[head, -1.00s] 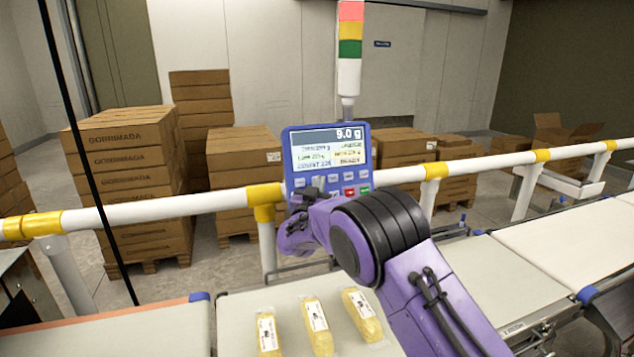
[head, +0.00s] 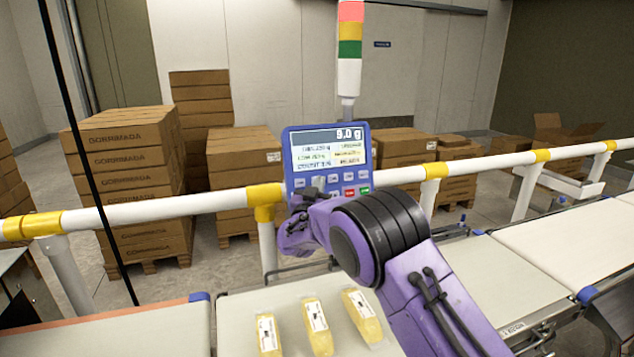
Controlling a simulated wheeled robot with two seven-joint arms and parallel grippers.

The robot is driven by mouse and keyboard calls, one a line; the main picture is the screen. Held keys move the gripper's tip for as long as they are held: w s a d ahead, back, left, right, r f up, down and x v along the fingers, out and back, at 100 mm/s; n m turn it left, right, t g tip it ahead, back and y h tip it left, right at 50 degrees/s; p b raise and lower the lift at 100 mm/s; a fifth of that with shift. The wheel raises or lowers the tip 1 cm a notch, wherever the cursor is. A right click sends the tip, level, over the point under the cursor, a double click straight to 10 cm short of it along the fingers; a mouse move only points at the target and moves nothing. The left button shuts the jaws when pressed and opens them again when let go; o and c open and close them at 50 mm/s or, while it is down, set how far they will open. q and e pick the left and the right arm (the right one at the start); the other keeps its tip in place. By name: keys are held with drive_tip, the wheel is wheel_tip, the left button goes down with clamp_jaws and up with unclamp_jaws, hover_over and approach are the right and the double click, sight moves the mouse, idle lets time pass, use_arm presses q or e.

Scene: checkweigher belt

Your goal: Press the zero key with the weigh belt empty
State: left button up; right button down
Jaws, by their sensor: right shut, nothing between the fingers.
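A row of keys runs under the screen, with a red key (head: 350,192) and a green key (head: 365,190) at the right. My right gripper (head: 318,184) is shut and empty, its tip in front of the left part of the key rows. It covers some keys, and I cannot tell whether it touches one. The weigh belt (head: 238,308) carries three yellow packs (head: 318,327) with white labels, lying side by side. My left gripper is not in view.
A white rail (head: 150,212) with yellow joints crosses behind the belts. A signal tower (head: 350,50) rises behind the terminal. An infeed belt (head: 110,335) lies at left, an outfeed belt (head: 580,245) at right. Stacked cartons (head: 125,180) stand beyond the rail.

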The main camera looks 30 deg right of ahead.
drive_tip(key=shift+w, duration=0.15)
idle(0.4)
drive_tip(key=shift+w+d+f, duration=0.1)
drive_tip(key=shift+w+f, duration=0.05)
drive_tip(key=shift+w, duration=0.1)
drive_tip(key=shift+w+d, duration=0.1)
drive_tip(key=shift+w, duration=0.25)
idle(0.7)
drive_tip(key=shift+s, duration=0.15)
drive_tip(key=shift+s+a, duration=0.2)
drive_tip(key=shift+s, duration=0.45)
